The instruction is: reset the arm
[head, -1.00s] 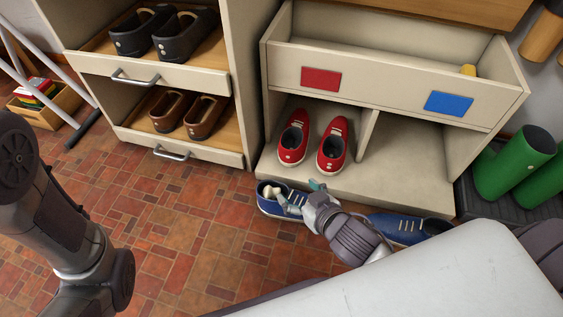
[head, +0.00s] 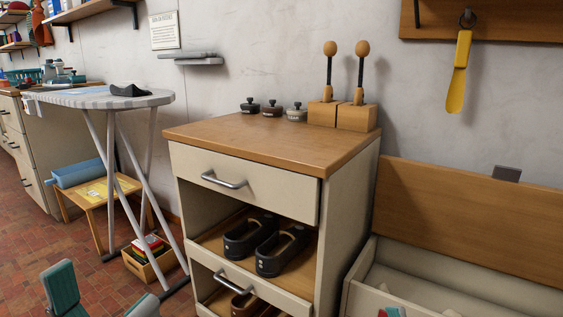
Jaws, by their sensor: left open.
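My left gripper (head: 104,298) is at the bottom left of the head view. Its two teal-and-grey fingers stand apart with nothing between them, and the rest of it is cut off by the bottom edge. It is over the brick-tile floor, left of the cabinet and in front of the ironing board. A small teal tip at the bottom edge, in front of the open bench, looks like part of my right gripper (head: 391,312). Too little of it shows to tell its jaws or whether it holds anything.
A cabinet (head: 350,205) with dark shoes (head: 268,245) on its pull-out shelf stands in the middle. An ironing board (head: 100,98), a low stool (head: 100,192) and a box (head: 150,262) are at the left. The open bench (head: 420,280) is at the right. Floor shows at the lower left.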

